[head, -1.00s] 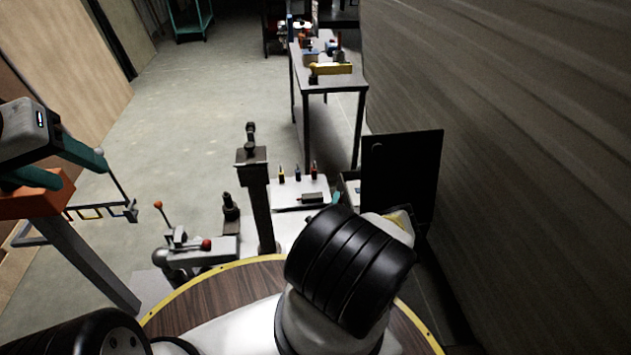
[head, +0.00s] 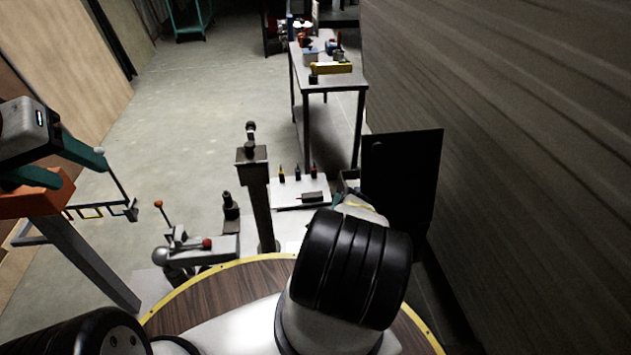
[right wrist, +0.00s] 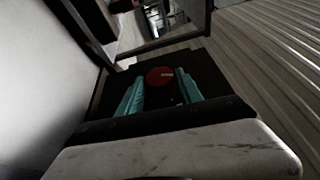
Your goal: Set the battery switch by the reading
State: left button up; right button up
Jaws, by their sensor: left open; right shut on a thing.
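In the right wrist view a round red knob (right wrist: 160,76) with small pale marks, seemingly the battery switch, sits against a dark panel (right wrist: 213,84). My right gripper (right wrist: 161,88) has its two teal fingers on either side of the knob and is shut on it. The marks are too small to read. I see no readable meter.
A dark upright panel (head: 402,185) stands beside the ribbed wall (head: 510,130). A white board with several small tools (head: 298,190), a dark post (head: 258,200) and a grey clamp-like fixture (head: 203,250) stand ahead. A long metal table (head: 335,87) is farther back. Floor at left-centre is clear.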

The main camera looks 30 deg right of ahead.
jog(key=shift+s+a+f, duration=0.1)
jog(key=shift+f, duration=0.15)
grip_shut()
jog(key=o, duration=1.3)
grip_release()
jog(key=shift+r, duration=0.2)
jog(key=v, duration=0.7)
jog(key=shift+s+a, duration=0.15)
jog(key=shift+s, duration=0.05)
